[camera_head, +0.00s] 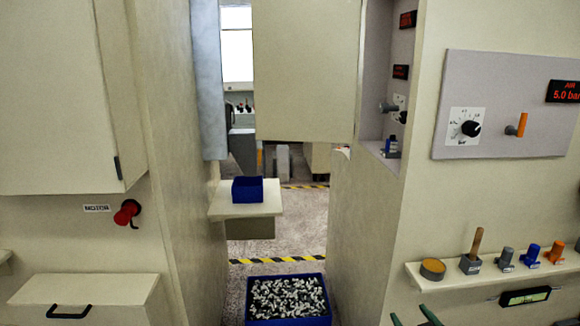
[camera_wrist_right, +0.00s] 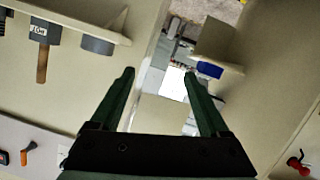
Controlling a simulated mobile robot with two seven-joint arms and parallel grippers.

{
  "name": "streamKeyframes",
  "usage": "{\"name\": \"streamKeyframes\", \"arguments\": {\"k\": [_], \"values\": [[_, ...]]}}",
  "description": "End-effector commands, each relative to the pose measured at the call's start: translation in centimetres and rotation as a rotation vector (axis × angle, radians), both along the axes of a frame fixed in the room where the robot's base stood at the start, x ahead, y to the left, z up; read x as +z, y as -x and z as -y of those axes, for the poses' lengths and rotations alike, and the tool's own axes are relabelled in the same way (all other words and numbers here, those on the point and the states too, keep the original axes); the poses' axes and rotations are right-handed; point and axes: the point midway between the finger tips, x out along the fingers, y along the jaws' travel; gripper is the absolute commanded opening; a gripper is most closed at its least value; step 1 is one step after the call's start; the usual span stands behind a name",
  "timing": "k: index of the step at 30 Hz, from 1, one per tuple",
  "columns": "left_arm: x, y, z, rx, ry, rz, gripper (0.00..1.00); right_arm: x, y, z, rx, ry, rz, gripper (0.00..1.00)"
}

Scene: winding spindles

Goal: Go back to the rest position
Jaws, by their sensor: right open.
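My right gripper (camera_head: 412,314) shows only as two green fingertips at the bottom edge of the head view, in front of the right-hand wall panel and below the shelf. In the right wrist view its two green fingers (camera_wrist_right: 159,74) stand well apart, with nothing between them. The gap between the fingers looks onto panel edges and the passage behind. My left gripper is not in the head view.
A shelf (camera_head: 443,276) on the right holds a round tin, a wooden-handled tool and several small fittings. A blue box (camera_head: 248,190) sits on a ledge (camera_head: 226,211). A blue crate (camera_head: 288,321) of small parts stands on the floor between the panels.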

Motion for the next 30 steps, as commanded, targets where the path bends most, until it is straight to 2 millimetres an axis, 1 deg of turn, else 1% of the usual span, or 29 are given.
{"name": "streamKeyframes", "arguments": {"k": [1,2,3,5,6,8,9,11,12,15,16,18,21,24,30], "values": [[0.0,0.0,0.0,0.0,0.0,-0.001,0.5,-2.8,2.5,-1.3,0.015,-0.016,-0.047,0.79],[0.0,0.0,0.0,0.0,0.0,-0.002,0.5,-4.1,3.8,-2.0,0.024,-0.026,-0.071,0.79],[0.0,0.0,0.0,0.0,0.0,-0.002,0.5,-5.9,5.9,-2.9,0.035,-0.04,-0.105,0.79],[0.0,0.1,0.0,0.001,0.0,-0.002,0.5,-8.4,9.0,-4.3,0.05,-0.061,-0.155,0.79],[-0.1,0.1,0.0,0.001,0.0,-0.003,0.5,-9.8,11.2,-5.3,0.059,-0.077,-0.187,0.79],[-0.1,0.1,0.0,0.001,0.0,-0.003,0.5,-11.7,14.5,-6.5,0.069,-0.101,-0.236,0.79],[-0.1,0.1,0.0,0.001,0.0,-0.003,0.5,-12.9,16.7,-7.3,0.075,-0.118,-0.269,0.79],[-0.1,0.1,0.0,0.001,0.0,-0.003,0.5,-14.3,20.0,-8.4,0.08,-0.142,-0.317,0.79],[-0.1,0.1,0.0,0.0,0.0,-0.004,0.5,-15.0,22.1,-9.1,0.083,-0.159,-0.346,0.79],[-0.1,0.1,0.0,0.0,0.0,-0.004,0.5,-16.2,26.6,-10.5,0.085,-0.195,-0.408,0.79],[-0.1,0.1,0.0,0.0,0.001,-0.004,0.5,-16.4,27.6,-10.8,0.085,-0.203,-0.423,0.79],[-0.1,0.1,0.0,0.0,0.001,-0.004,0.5,-16.7,29.7,-11.4,0.083,-0.221,-0.451,0.79],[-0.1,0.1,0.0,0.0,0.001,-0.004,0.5,-16.9,31.4,-11.8,0.081,-0.236,-0.476,0.79],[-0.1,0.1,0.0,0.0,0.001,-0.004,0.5,-17.0,32.0,-12.0,0.08,-0.241,-0.485,0.79],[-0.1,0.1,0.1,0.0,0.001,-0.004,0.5,-17.0,32.0,-12.0,0.08,-0.241,-0.485,0.79]]}}
